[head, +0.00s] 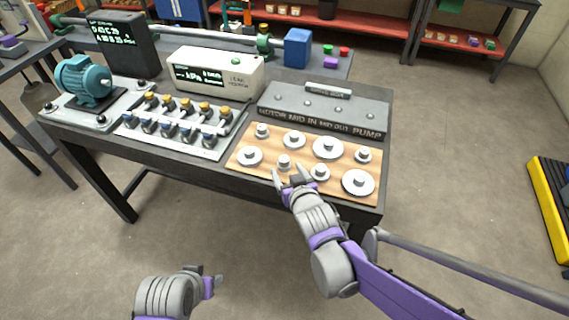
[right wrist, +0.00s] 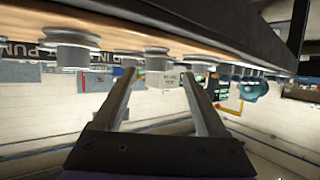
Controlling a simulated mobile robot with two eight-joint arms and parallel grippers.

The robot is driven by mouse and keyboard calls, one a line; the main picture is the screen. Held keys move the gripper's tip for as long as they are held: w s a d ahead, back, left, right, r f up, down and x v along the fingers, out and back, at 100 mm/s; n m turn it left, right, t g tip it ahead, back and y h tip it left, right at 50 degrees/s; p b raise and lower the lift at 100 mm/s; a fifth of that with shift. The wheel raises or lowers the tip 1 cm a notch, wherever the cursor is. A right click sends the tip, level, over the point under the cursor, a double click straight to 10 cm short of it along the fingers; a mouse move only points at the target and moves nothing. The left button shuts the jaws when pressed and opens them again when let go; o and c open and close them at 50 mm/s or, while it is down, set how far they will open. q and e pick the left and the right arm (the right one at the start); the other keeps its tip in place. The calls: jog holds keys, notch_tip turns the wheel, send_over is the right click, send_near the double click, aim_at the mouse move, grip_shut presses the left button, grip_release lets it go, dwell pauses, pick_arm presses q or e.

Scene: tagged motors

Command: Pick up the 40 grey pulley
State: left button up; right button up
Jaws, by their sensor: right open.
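Several grey pulleys of different sizes stand on a wooden board (head: 268,153) at the table's right front; no size marks are readable, so I cannot tell which is the 40. In the front row are a wide one (head: 249,156), a small one (head: 284,163), another small one (head: 320,173) and a large one (head: 358,183). My right gripper (head: 290,177) is open and empty at the board's front edge, just before the small pulley. The right wrist view, upside down, shows a pulley (right wrist: 157,61) beyond the open fingertips (right wrist: 158,76). My left gripper (head: 207,279) is low, away from the table.
A grey block lettered MOTOR MID IN MID OUT PUMP (head: 330,107) stands behind the board. To the left are a tray of small fittings (head: 180,145), a white leak monitor (head: 215,73) and a teal motor (head: 85,82).

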aim_at(285, 164)
jog(key=x, duration=0.4)
jog(key=b+x, duration=0.1)
jog(key=x, duration=0.1)
jog(key=shift+w+d, duration=0.3)
jog(key=shift+w, duration=0.05)
grip_shut()
